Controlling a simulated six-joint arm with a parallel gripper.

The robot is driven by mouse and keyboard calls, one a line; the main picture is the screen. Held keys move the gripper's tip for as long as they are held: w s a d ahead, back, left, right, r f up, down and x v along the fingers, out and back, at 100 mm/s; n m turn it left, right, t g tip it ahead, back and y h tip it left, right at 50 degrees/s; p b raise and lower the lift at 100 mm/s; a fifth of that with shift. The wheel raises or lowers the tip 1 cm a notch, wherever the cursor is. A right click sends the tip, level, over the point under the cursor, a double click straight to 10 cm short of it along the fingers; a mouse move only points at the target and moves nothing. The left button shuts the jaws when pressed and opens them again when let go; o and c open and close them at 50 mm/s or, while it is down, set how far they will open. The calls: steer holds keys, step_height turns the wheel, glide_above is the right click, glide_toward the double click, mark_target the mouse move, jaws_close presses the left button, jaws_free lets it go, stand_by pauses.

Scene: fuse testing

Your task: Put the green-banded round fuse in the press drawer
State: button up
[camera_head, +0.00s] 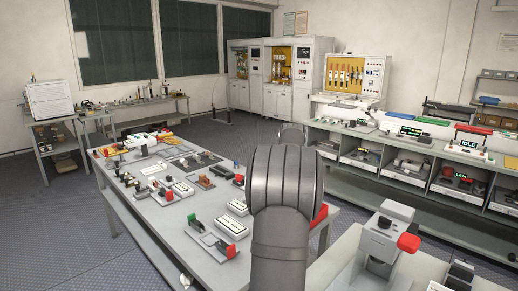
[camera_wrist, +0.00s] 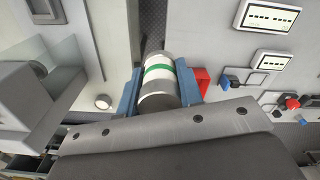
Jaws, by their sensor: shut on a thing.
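The round fuse (camera_wrist: 157,58), white with a green band and grey metal ends, is in the wrist view. My gripper (camera_wrist: 159,88) is shut on it, with one blue finger on each side. In the head view, my arm hides both gripper and fuse. A grey machine with a red knob (camera_head: 382,239), which looks like the press, stands on the near right bench. A grey block-like body (camera_wrist: 38,95) at the left of the wrist view may be the same machine. I cannot make out its drawer or whether it is open.
The long grey table (camera_head: 150,221) left of my arm carries many small fuses, holders and meters. White display meters (camera_wrist: 267,17) lie at the upper right in the wrist view. A shelved bench (camera_head: 400,153) runs along the right. Open floor (camera_head: 60,222) lies at left.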

steer(key=s+a+f+n, duration=0.1)
steer(key=s+f+n, duration=0.25)
steer(key=f, duration=0.85)
steer(key=s+a+f+n, duration=0.2)
steer(key=s+f, duration=0.3)
steer(key=f, duration=0.8)
steer(key=s+d+r+m, duration=0.1)
steer(key=d+r, duration=0.2)
steer(key=s+d+r+m, duration=0.1)
steer(key=s+d+r, duration=0.1)
steer(key=d, duration=0.2)
steer(key=s+d+r+m, duration=0.1)
steer(key=d+r, duration=0.2)
steer(key=d, duration=0.1)
steer(key=shift+s+r+m, duration=0.25)
steer(key=shift+s+r, duration=0.05)
steer(key=shift+s, duration=0.05)
steer(key=s+d+r+m, duration=0.3)
steer(key=s+d+r, duration=0.4)
steer(key=s+d, duration=0.25)
steer(key=f, duration=1)
steer(key=shift+s+a, duration=0.2)
steer(key=shift+a, duration=0.1)
